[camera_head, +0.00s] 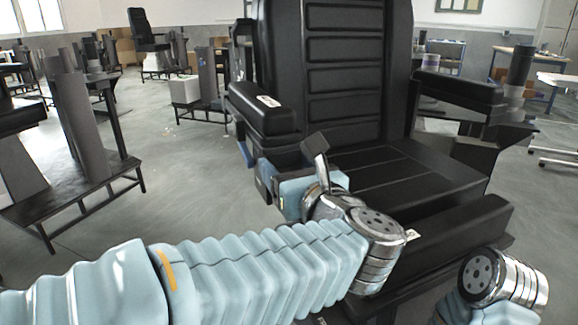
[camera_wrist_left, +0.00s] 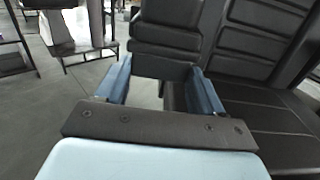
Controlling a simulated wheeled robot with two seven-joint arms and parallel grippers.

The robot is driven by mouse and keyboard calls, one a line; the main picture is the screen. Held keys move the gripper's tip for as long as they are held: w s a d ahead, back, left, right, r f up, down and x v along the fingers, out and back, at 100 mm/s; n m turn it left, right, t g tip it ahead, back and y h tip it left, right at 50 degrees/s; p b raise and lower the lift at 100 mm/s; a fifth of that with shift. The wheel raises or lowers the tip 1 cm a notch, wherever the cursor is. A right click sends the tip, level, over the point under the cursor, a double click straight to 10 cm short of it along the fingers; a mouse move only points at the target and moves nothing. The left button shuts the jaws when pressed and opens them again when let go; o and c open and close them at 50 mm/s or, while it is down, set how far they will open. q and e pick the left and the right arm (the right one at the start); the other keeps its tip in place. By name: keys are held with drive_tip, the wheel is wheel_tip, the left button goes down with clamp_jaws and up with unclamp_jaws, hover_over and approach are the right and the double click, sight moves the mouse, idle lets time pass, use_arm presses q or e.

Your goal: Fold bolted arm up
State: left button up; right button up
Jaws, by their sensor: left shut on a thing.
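A large black padded chair (camera_head: 345,60) stands in front of me. Its left armrest (camera_head: 265,108) is a thick black pad with a small pale label, lying roughly level beside the seat. My left gripper (camera_head: 256,165) is at the front lower end of this armrest, with my wrist partly covering it. In the left wrist view the armrest (camera_wrist_left: 167,38) reaches down between the blue fingers of the left gripper (camera_wrist_left: 160,70), which are shut on it. The bolts and hinge are not clear. My right arm shows at lower right; its gripper is out of view.
The black seat (camera_head: 410,170) and a long black pad (camera_head: 450,235) lie close to my left wrist. The right armrest (camera_head: 460,88) is beyond the seat. A dark metal stand (camera_head: 75,125) is at left. Grey floor (camera_head: 180,190) lies clear between stand and chair.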

use_arm(q)
drive_tip(key=shift+r, duration=0.6)
drive_tip(key=w+r, duration=0.1)
drive_tip(key=r, duration=0.4)
drive_tip(key=w+a+r+p, duration=0.1)
drive_tip(key=r, duration=0.5)
drive_tip(key=w+r, duration=0.1)
drive_tip(key=r, duration=0.5)
drive_tip(key=shift+w+a+r, duration=0.1)
drive_tip(key=shift+a+r, duration=0.05)
drive_tip(key=shift+a, duration=0.2)
drive_tip(key=shift+w+a+r+p, duration=0.15)
drive_tip(key=shift+w+r+p, duration=0.1)
drive_tip(key=shift+r, duration=0.3)
drive_tip(key=shift+w+a+r+p, duration=0.1)
drive_tip(key=shift+w+r, duration=0.15)
drive_tip(key=shift+r, duration=0.3)
